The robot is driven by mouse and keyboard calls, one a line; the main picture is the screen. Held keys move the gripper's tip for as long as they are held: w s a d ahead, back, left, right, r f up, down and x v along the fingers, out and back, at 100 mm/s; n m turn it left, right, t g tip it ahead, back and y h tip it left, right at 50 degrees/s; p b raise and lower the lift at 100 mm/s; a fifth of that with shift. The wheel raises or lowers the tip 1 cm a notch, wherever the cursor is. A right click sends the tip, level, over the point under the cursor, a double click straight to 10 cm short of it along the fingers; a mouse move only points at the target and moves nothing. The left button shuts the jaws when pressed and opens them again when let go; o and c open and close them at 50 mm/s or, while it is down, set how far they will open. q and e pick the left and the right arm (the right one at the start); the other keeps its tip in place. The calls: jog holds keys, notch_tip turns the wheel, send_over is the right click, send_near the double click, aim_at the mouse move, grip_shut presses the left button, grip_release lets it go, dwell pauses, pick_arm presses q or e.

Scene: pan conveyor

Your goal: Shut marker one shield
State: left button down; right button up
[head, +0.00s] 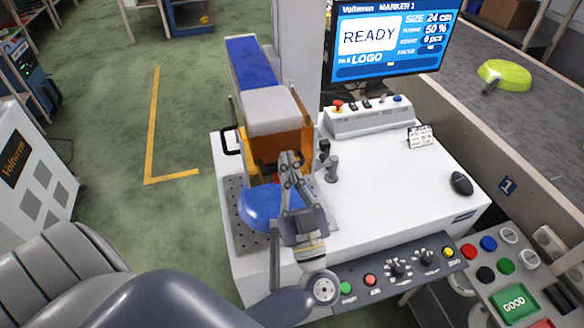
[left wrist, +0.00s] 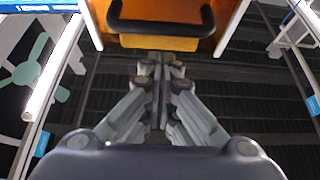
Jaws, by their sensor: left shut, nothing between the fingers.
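The marker one shield (head: 283,145) is an orange, see-through cover below the machine's grey top. The blue pan (head: 258,208) lies on a perforated plate in front of and below it, with its near part uncovered. My left gripper (head: 290,160) is shut and empty, its fingertips overlapping the shield's front in the head view. In the left wrist view the closed fingertips (left wrist: 163,60) appear just below a black bar handle (left wrist: 160,22) on the orange panel (left wrist: 160,43); I cannot tell whether they touch. My right gripper is not in view.
The screen (head: 390,38) reads MARKER 1, READY. A button box (head: 368,115), a label card (head: 420,137) and a mouse (head: 461,184) are on the white bench (head: 400,190). A knob panel (head: 385,270) runs along its front. A conveyor (head: 520,125) carries a green pan (head: 505,74).

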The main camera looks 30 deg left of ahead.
pick_arm(q)
jog(key=shift+w+a+f, duration=0.1)
jog(key=shift+f, duration=0.75)
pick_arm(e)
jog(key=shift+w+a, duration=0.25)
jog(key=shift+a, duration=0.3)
pick_arm(q)
notch_tip(320, 180, down, 14)
jog(key=b, duration=0.8)
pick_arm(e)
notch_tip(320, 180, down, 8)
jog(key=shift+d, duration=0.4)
pick_arm(q)
jog(key=shift+r, duration=0.2)
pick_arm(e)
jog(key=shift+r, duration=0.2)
